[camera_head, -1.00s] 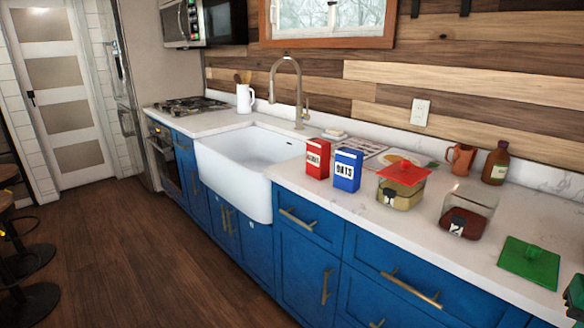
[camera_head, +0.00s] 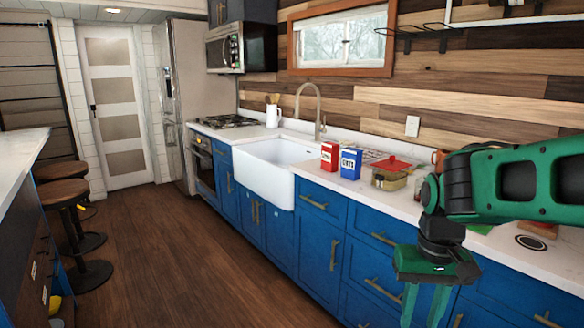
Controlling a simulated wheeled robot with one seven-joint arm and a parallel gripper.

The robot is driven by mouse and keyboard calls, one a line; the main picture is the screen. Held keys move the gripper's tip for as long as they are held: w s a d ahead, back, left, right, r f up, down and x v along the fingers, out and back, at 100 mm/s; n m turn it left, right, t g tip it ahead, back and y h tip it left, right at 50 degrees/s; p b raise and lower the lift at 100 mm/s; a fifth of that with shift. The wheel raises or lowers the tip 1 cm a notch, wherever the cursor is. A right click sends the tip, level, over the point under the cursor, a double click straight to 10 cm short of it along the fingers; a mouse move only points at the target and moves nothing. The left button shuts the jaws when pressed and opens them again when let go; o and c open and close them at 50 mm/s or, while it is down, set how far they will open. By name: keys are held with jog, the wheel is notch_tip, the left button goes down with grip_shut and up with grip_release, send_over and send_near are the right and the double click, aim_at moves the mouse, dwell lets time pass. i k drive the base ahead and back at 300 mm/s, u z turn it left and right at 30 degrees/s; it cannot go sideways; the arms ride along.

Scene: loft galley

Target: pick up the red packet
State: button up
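The red packet (camera_head: 328,157) stands upright on the white counter, just right of the sink, with white lettering on its front. A blue packet (camera_head: 350,163) marked OATS stands close beside it on the right. My gripper (camera_head: 425,318) is at the lower right, in front of the blue cabinets. It points down, empty, with its two green fingers apart and their tips cut off by the frame's lower edge. In the picture it is well below and right of the red packet.
A container with a red lid (camera_head: 391,162) stands right of the packets. My green arm hides much of the right counter. The white sink (camera_head: 265,172) is left of the packets. Stools (camera_head: 65,192) and an island (camera_head: 22,150) line the left; the floor (camera_head: 185,260) between is clear.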

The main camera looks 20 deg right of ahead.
aim_at(330, 155)
jog(key=u, duration=0.25)
jog(key=k, duration=0.35)
jog(key=u, duration=0.15)
jog(key=i, duration=1.05)
jog(key=z, duration=0.65)
jog(key=i, duration=1.65)
